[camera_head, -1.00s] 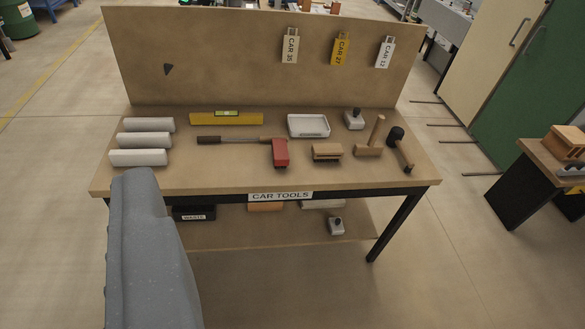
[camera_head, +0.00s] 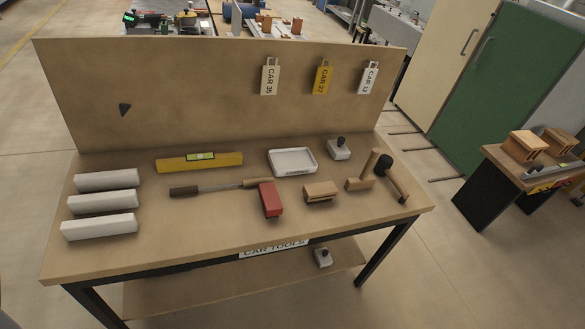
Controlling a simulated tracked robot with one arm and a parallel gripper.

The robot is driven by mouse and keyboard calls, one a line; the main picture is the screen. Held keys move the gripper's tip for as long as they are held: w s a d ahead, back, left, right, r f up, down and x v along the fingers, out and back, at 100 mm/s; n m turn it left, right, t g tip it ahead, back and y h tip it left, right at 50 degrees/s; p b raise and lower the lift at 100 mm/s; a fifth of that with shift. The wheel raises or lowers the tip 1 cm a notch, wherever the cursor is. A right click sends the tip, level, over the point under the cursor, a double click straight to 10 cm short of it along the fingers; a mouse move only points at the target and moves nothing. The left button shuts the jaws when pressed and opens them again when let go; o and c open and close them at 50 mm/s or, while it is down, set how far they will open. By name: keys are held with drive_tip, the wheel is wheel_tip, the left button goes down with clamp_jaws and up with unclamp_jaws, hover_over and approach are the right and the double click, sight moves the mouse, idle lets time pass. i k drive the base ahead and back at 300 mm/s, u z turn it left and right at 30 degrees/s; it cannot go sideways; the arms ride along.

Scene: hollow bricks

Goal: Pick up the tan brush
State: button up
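A small tan block-shaped tool (camera_head: 320,192), which looks like the tan brush, lies on the workbench top (camera_head: 200,226). It sits right of the red-headed tool (camera_head: 270,199) and left of a tan tool with an upright handle (camera_head: 360,183). It stands apart from both. Its underside is hard to make out at this distance. My gripper does not show in this view.
Three pale blocks (camera_head: 100,203) lie at the bench's left. A yellow level (camera_head: 199,162), white tray (camera_head: 292,161), grey knobbed tool (camera_head: 338,149) and black-headed mallet (camera_head: 391,176) lie around. A backboard (camera_head: 200,90) closes the rear; floor in front is clear.

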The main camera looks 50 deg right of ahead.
sight(324, 191)
drive_tip(key=z, duration=0.2)
drive_tip(key=i, duration=1.2)
drive_tip(key=z, duration=1.05)
drive_tip(key=i, duration=0.45)
drive_tip(key=z, duration=0.25)
